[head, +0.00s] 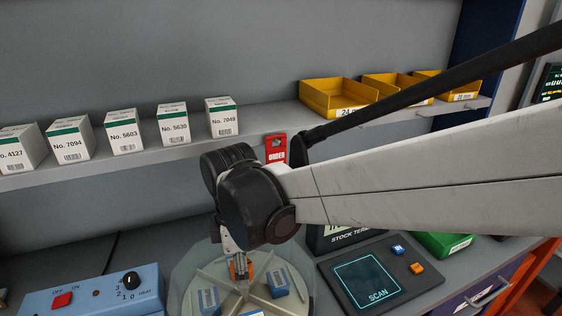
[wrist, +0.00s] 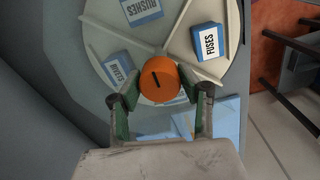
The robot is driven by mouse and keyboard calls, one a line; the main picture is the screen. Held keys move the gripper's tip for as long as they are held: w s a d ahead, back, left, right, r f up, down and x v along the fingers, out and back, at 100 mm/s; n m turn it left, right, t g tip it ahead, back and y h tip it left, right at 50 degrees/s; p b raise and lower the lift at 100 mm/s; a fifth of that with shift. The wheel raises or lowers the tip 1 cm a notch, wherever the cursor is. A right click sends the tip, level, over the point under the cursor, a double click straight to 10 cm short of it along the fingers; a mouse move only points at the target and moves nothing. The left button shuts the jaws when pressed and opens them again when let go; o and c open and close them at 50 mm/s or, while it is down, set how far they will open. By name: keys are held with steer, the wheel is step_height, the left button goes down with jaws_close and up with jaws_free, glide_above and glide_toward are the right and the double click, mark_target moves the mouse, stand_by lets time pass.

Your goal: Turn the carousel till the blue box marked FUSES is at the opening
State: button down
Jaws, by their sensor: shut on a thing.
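The carousel (head: 231,293) is a pale round tray with dividers, low in the head view; it also shows in the wrist view (wrist: 172,22). My gripper (wrist: 160,90) is shut on the orange knob (wrist: 158,78) at its centre, one finger on each side. The knob has a dark line across its top. The blue box marked FUSES (wrist: 208,41) lies in a compartment right of and above the knob in the wrist view. A box marked BUSHES (wrist: 141,11) is at the top, and another lettered blue box (wrist: 119,67) is at left. I cannot make out the opening.
A blue control box (head: 90,292) with a red button stands left of the carousel, and a scan pad (head: 369,281) stands right. Several white boxes (head: 172,124) and yellow bins (head: 338,97) line the shelf above. A red ORDER tag (head: 276,147) hangs behind my arm.

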steer(key=shift+n, duration=0.3)
stand_by(0.4)
steer(key=c, duration=1.1)
jaws_free()
step_height(320, 180, up, 12)
steer(key=shift+r, duration=0.1)
steer(key=s+d+f+m+t, duration=0.1)
steer(key=d+f+m+t, duration=0.1)
steer(key=d+m, duration=0.5)
steer(key=s+d+f+m+t, duration=0.2)
steer(key=d+m, duration=0.5)
steer(key=d, duration=0.7)
steer(key=s+d+f+m+t, duration=0.2)
steer(key=d+m+t, duration=0.1)
steer(key=d+m, duration=0.4)
steer(key=shift+d+f+m, duration=0.15)
steer(key=shift+d+m, duration=0.15)
steer(key=shift+d, duration=1.35)
